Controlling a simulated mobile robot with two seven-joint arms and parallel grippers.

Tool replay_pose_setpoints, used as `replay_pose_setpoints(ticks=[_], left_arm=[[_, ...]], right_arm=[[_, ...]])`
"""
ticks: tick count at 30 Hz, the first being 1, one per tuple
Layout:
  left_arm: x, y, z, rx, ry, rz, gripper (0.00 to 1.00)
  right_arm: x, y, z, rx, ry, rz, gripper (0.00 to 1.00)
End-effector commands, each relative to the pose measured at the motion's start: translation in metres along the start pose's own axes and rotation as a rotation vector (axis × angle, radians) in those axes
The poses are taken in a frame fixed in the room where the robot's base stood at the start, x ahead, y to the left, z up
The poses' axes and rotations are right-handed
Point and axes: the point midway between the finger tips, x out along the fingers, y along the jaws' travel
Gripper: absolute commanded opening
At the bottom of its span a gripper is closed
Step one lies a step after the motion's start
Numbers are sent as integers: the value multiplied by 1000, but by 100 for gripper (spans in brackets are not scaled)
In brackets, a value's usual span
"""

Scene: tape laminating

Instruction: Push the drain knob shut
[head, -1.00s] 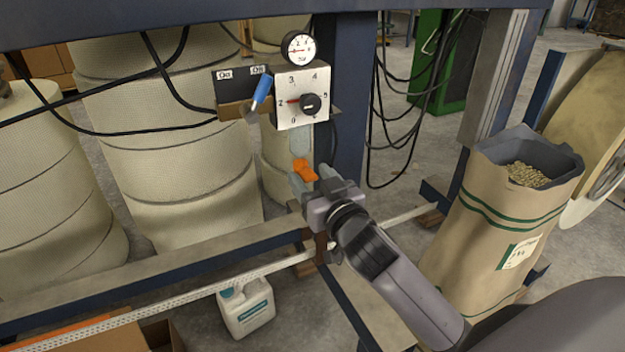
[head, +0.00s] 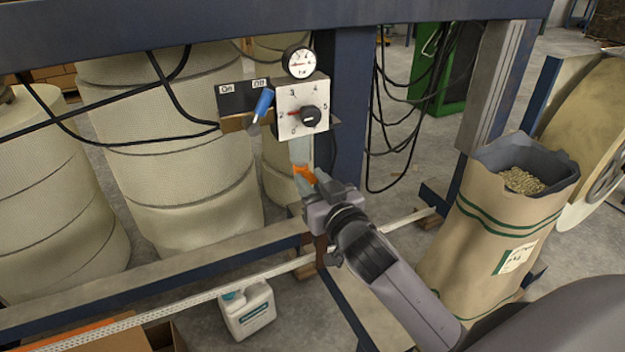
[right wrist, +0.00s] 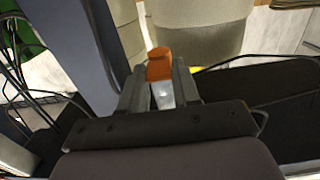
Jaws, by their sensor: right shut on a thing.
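The orange drain knob (head: 304,172) is on the light grey-blue body below the dial box in the head view. In the right wrist view the orange knob (right wrist: 159,66) stands between the fingertips. My right gripper (head: 311,182) is shut on the knob; its fingers (right wrist: 160,90) lie on both sides of it. A pale, shiny part shows between the fingers under the knob in the wrist view. The gripper hides part of the knob and what is below it in the head view. My left gripper is not in view.
Above the knob are a dial box (head: 302,108), a round gauge (head: 299,61) and a blue-handled lever (head: 264,103). Black cables hang right of the blue post (head: 347,100). A pellet sack (head: 490,235) stands right; a white jug (head: 247,310) stands below.

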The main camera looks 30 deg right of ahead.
Motion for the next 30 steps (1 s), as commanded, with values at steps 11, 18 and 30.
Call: replay_pose_setpoints(ticks=[11,18,30], left_arm=[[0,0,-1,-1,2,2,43],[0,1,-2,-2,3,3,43],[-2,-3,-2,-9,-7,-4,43]], right_arm=[[0,0,-4,0,11,-1,57],[-5,0,-3,1,8,-1,57],[-53,0,-3,3,9,-1,57]])
